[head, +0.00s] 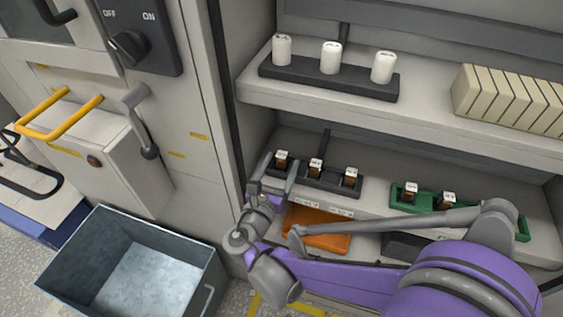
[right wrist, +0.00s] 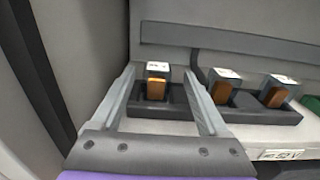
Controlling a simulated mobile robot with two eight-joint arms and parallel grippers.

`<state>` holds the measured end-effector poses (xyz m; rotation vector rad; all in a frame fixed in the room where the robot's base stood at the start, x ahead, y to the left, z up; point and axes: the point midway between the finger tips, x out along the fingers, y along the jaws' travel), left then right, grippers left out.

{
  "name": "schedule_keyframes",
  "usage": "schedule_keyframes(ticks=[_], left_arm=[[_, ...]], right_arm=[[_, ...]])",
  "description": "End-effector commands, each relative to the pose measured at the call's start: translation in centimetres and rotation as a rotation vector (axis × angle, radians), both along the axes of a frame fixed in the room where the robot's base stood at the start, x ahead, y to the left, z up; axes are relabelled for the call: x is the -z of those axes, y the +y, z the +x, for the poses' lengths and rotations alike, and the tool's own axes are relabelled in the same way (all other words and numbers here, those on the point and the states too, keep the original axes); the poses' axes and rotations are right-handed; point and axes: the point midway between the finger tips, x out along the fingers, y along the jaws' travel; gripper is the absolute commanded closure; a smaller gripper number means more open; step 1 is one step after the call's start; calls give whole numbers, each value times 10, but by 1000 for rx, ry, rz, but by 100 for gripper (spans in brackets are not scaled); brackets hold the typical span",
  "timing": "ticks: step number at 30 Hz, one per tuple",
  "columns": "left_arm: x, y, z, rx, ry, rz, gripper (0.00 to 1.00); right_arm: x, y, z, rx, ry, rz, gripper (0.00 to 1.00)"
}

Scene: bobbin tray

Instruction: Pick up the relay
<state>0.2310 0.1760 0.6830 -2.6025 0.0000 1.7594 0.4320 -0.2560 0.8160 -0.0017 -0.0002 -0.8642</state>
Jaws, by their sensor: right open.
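Several small relays with white labelled tops and orange-brown fronts stand on the lower shelf. The leftmost relay (head: 282,161) sits in a black tray (head: 328,183), with a middle relay (head: 316,168) and a right relay (head: 350,177) beside it. My right gripper (head: 276,172) is open at the leftmost relay. In the right wrist view, that relay (right wrist: 157,82) shows between the two fingers of my gripper (right wrist: 160,76), with gaps on both sides. Whether the fingertips reach alongside it is hard to tell. My left gripper is not in view.
A green tray (head: 430,203) with two more relays stands to the right. White bobbins (head: 331,57) stand on the upper shelf above. The cabinet's side wall is close on the left; a grey metal bin (head: 200,268) stands on the floor.

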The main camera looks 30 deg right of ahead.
Motion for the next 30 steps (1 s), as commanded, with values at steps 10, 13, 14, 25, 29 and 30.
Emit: schedule_keyframes(ticks=[10,13,14,25,29,30], left_arm=[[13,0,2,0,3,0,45],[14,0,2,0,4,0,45],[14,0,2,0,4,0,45],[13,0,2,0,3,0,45],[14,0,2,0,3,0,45],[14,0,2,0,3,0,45]], right_arm=[[3,-32,31,3,1,-1,22],[3,-38,36,1,0,0,22],[3,-38,37,0,-1,1,22],[2,-38,37,0,0,1,50],[2,-38,37,0,0,1,73],[2,-38,37,0,0,1,80]])
